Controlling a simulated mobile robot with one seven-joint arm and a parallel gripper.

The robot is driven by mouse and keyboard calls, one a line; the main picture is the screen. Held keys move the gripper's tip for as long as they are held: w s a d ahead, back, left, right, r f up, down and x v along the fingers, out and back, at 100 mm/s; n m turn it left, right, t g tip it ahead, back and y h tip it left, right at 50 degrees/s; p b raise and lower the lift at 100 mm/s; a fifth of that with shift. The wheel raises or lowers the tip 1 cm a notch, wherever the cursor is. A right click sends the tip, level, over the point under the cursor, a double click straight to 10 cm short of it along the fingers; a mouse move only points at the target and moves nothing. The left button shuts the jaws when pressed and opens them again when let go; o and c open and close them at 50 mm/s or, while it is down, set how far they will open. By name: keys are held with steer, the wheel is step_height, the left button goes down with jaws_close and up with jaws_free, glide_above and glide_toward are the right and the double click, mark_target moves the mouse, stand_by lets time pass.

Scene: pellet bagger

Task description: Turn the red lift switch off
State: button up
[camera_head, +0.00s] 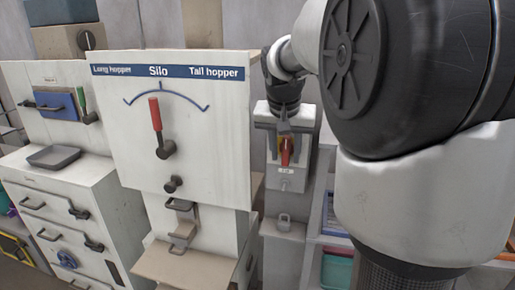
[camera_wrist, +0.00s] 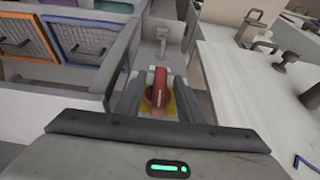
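The red lift switch (camera_head: 287,152) is a red handle on a yellow plate, mounted on a grey box behind my arm in the head view. In the wrist view the red handle (camera_wrist: 160,86) stands roughly upright over its yellow disc, between my two fingers. My gripper (camera_wrist: 159,97) is open, with a finger on each side of the handle and a visible gap to each. In the head view my gripper (camera_head: 285,127) is just above and in front of the switch and partly covers it. A small label sits below the switch; its text is unreadable.
A white Silo panel (camera_head: 215,125) with a red-handled lever (camera_head: 155,115) stands left of the switch box. A grey latch (camera_head: 284,222) is below the switch. White drawers (camera_head: 60,215) are at the left. Shelves with bins (camera_head: 337,270) are at the lower right.

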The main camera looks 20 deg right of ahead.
steer(key=shift+r, duration=0.1)
jaws_close()
steer(key=g+h, duration=0.1)
steer(key=g+h+p, duration=0.1)
steer(key=shift+w+a+r+n+h, duration=0.1)
steer(key=shift+w+a+n+h, duration=0.1)
steer(key=shift+n+h, duration=0.2)
steer(key=n+g+h, duration=0.1)
steer(key=g+h, duration=0.1)
steer(key=h, duration=0.2)
steer(key=shift+h, duration=0.3)
steer(key=g+h, duration=0.1)
steer(key=h, duration=0.1)
steer(key=n+g+h, duration=0.1)
steer(key=shift+f+h, duration=0.2)
steer(key=shift+h, duration=0.2)
steer(key=shift+n+g+h+b, duration=0.6)
steer(key=shift+n+h, duration=0.2)
steer(key=shift+h, duration=1)
